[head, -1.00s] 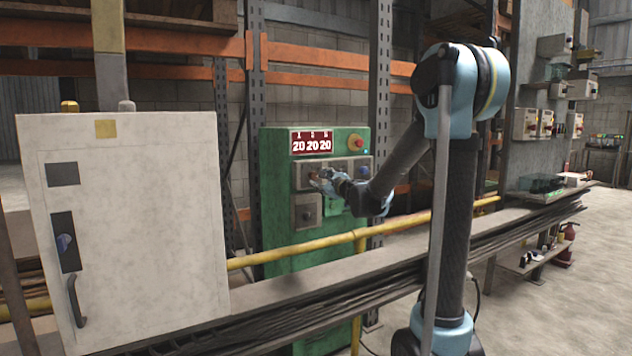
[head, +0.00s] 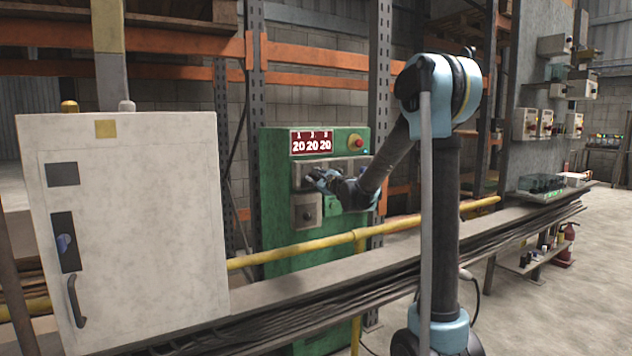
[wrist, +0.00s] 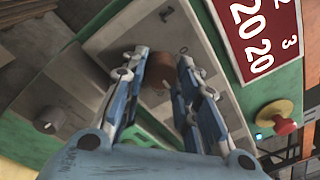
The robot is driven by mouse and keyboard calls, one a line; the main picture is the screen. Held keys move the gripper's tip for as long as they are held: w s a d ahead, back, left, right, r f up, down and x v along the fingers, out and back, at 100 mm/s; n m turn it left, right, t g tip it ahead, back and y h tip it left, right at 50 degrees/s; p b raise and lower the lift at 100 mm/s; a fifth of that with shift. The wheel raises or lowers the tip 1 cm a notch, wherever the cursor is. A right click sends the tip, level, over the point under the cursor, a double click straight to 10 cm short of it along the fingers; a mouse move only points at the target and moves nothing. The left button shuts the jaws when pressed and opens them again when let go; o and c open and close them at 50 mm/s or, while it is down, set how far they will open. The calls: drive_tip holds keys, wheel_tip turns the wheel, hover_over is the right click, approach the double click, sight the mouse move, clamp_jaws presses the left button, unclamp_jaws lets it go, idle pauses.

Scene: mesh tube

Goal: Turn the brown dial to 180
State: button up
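The brown dial (wrist: 158,72) sits on a grey plate (wrist: 120,35) of the green machine (head: 285,250). In the wrist view it lies between the two fingertips of my gripper (wrist: 162,68), which are spread apart on either side of it. Whether the fingers touch the dial is not clear. In the head view my gripper (head: 316,178) is at the machine's front and hides the dial. The red display (head: 312,142) reads 20 20 20; part of it also shows in the wrist view (wrist: 258,35).
A second, grey knob (wrist: 48,120) is on a lower plate. A red emergency button (head: 358,143) is at the machine's upper right. A yellow rail (head: 300,245) and a grey beam (head: 290,290) run in front. A white cabinet (head: 150,200) stands at the left.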

drive_tip(key=shift+c, duration=0.9)
drive_tip(key=shift+n, duration=0.9)
drive_tip(key=o, duration=1.1)
drive_tip(key=shift+s, duration=0.1)
drive_tip(key=v, duration=1.1)
drive_tip(key=shift+s+d+f, duration=0.15)
drive_tip(key=shift+s+d, duration=0.1)
drive_tip(key=shift+s, duration=0.1)
